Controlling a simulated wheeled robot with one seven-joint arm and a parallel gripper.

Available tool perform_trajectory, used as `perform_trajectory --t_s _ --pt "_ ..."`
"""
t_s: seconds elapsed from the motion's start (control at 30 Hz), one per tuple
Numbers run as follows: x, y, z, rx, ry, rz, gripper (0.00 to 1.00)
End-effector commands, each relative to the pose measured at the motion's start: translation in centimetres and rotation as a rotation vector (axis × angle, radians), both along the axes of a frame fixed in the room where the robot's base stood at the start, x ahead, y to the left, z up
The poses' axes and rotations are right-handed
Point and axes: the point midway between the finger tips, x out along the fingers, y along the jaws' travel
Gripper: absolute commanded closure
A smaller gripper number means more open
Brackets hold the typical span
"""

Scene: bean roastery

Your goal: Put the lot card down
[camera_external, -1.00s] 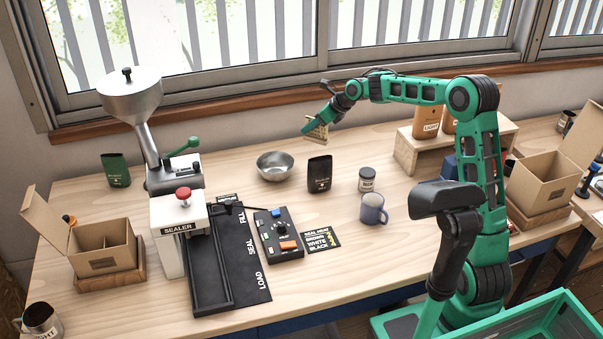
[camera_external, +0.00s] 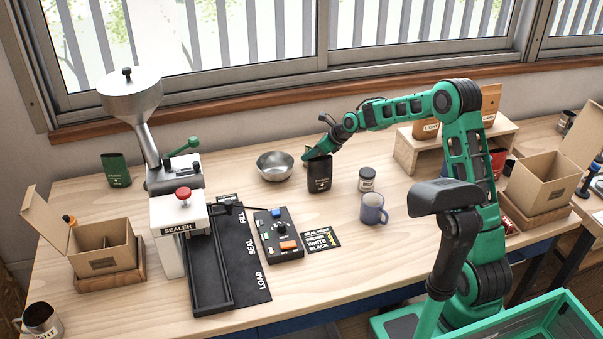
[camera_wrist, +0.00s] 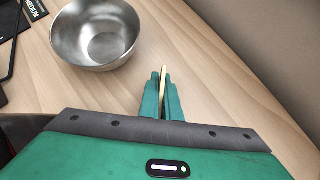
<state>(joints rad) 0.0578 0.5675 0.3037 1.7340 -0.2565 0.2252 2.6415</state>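The lot card (camera_wrist: 163,84) shows edge-on in the wrist view as a thin tan strip between the fingers of my gripper (camera_wrist: 162,82). The fingers are close together with the card between them. The wrist view shows bare wood under the fingertips; I cannot tell whether the card touches it. In the external view my gripper (camera_external: 308,153) is low over the bench, behind the black pouch (camera_external: 319,174) and right of the metal bowl (camera_external: 275,166). The card is hidden there.
The metal bowl also shows in the wrist view (camera_wrist: 95,34), left of my fingers. A dark jar (camera_external: 367,179) and a blue mug (camera_external: 372,209) stand to the right. The sealer (camera_external: 180,215) is at the left. The bench behind the pouch is bare.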

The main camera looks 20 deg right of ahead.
Motion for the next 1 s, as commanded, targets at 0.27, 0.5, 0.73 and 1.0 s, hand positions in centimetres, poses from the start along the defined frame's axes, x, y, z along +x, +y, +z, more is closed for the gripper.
perform_trajectory --t_s 0.27,0.5,0.73,1.0 --pt "0.0 0.0 -0.1 0.0 -0.002 0.0 1.0" --pt "0.0 0.0 -0.1 0.0 -0.002 0.0 0.78" --pt "0.0 0.0 0.1 0.0 -0.002 0.0 0.78" --pt "-1.7 -2.0 3.0 -0.001 -0.005 -0.003 0.78"
